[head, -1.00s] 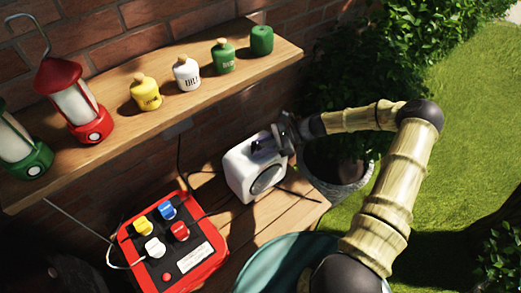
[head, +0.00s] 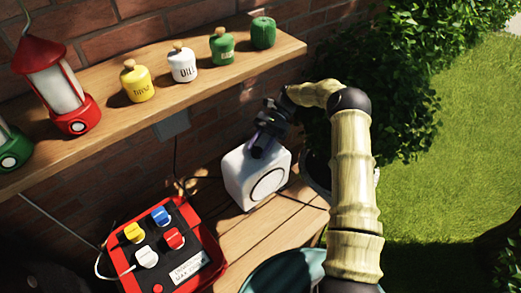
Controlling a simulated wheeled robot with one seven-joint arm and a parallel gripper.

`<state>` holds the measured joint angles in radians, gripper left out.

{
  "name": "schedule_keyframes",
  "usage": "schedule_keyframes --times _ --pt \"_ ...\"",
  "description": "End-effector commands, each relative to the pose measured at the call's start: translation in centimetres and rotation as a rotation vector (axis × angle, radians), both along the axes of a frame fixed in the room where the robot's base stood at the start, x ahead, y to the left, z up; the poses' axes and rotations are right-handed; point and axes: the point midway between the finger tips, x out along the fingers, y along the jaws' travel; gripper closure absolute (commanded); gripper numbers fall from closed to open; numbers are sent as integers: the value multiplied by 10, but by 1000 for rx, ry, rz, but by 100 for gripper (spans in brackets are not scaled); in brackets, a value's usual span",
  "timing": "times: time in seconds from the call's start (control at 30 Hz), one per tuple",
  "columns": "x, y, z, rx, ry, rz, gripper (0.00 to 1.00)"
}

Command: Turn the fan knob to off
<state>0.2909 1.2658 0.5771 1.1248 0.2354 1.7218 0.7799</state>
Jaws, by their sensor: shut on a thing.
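The small white box fan (head: 239,180) stands on the lower wooden table, with its round grille facing front right. My gripper (head: 259,148) is at the top of the fan, reaching down from above and behind. It is shut on the knob there. The fingers cover most of the knob, so its pointer and setting cannot be read.
A red power box (head: 213,262) with several coloured plugs is at the front left of the table. Above, a wooden shelf (head: 215,88) holds small jars and a red lantern (head: 62,90). A teal round object (head: 283,272) is at the front. Leafy bushes (head: 400,90) stand to the right.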

Motion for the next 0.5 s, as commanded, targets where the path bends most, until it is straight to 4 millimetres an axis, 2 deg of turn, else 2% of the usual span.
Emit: schedule_keyframes --times 0.5 --pt "1 1 -1 -1 -2 70 88"
